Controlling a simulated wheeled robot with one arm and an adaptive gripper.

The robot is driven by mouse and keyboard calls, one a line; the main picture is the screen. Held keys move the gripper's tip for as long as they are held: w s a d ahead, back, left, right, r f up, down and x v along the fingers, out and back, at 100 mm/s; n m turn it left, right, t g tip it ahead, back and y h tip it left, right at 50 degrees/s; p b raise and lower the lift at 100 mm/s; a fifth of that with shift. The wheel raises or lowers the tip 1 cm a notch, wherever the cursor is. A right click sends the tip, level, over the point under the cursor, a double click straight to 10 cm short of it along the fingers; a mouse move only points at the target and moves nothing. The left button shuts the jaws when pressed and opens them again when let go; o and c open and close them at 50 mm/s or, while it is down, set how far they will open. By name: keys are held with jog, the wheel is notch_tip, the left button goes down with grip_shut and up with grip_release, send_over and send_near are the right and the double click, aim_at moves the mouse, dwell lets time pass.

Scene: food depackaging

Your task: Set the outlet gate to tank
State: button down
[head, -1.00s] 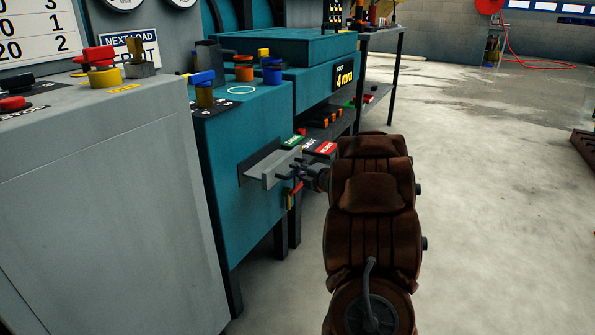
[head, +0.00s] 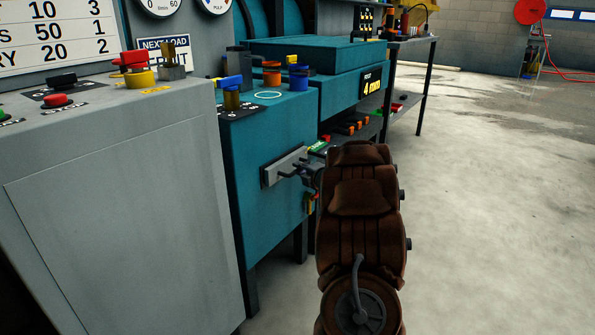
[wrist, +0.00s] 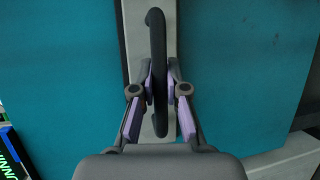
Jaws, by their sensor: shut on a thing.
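The outlet gate is a grey plate (head: 284,166) on the front of the teal cabinet (head: 265,135). A dark bar handle (wrist: 158,70) stands over the grey plate in the wrist view. My gripper (wrist: 160,88) is shut on this handle, with one purple-padded finger on each side. In the head view my gripper (head: 298,172) is at the right part of the plate, partly hidden by my brown arm. A green label (head: 319,147) shows just behind it; the other labels there are mostly hidden, and I cannot read them.
Blue, orange and yellow knobs (head: 272,75) sit on top of the teal cabinet. A dark shelf table (head: 408,75) stands behind. The concrete floor (head: 500,200) at the right is clear.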

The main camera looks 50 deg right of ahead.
jog(key=c, duration=1.2)
grip_release()
jog(key=shift+w+a, duration=0.1)
jog(key=shift+w, duration=0.1)
jog(key=shift+s, duration=0.1)
jog(key=shift+v, duration=5.95)
